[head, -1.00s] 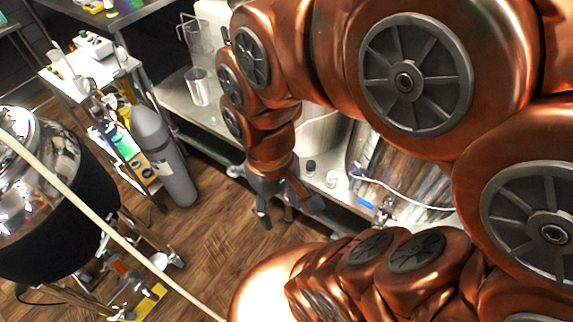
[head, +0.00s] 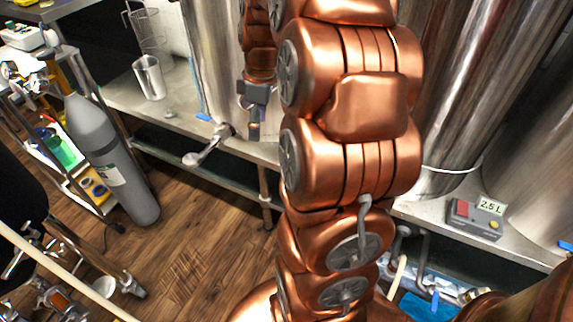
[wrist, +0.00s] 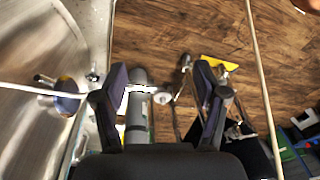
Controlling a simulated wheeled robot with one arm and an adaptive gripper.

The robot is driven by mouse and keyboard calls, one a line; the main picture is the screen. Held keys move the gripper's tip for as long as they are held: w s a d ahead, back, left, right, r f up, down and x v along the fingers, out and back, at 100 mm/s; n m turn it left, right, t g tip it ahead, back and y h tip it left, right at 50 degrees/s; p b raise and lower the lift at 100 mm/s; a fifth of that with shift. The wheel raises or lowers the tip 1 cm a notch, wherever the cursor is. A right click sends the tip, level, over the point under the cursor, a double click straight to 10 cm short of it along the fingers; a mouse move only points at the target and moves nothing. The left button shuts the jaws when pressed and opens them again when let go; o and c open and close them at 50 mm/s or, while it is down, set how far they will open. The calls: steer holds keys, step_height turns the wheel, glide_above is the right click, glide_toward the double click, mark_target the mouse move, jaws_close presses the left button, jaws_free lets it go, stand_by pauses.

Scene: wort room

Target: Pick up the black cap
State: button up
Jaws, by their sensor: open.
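I cannot make out a black cap with certainty in either current view; my arm covers part of the steel bench (head: 112,94) where small things could stand. My gripper (head: 254,128) hangs in front of a tall steel vessel (head: 208,58), above the bench's front edge, with its fingers pointing down. In the wrist view my gripper (wrist: 159,72) is open, its two dark fingers wide apart. Nothing is between the fingertips; the floor and a grey gas cylinder (wrist: 137,108) show far beyond them.
A metal cup (head: 149,78) and a wire rack (head: 146,28) stand on the bench at left. A valve handle (head: 207,147) juts out past the bench edge. Wooden floor (head: 195,245) is open at lower left.

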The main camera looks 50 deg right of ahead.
steer(key=d+f+b, duration=0.2)
steer(key=d+f, duration=0.1)
steer(key=d, duration=0.1)
steer(key=w+d+f+n+b, duration=0.1)
steer(key=d+f+b, duration=0.1)
steer(key=d+f, duration=0.2)
steer(key=d+f+n+b, duration=0.1)
steer(key=d+f+b, duration=0.1)
steer(key=d+f, duration=0.1)
steer(key=shift+w+d+f+t, duration=0.1)
steer(key=shift+d+t, duration=0.1)
steer(key=shift+d, duration=0.2)
steer(key=shift+w+d+f+t, duration=0.1)
steer(key=shift+d+t, duration=0.1)
steer(key=shift+d, duration=0.2)
steer(key=shift+w+a+f+b, duration=0.15)
steer(key=shift+f+b, duration=0.6)
steer(key=shift+f, duration=1.15)
steer(key=shift+w+a+f+b, duration=0.15)
steer(key=shift+f+b, duration=0.55)
steer(key=shift+f, duration=1.2)
steer(key=shift+d, duration=0.1)
steer(key=c, duration=1.2)
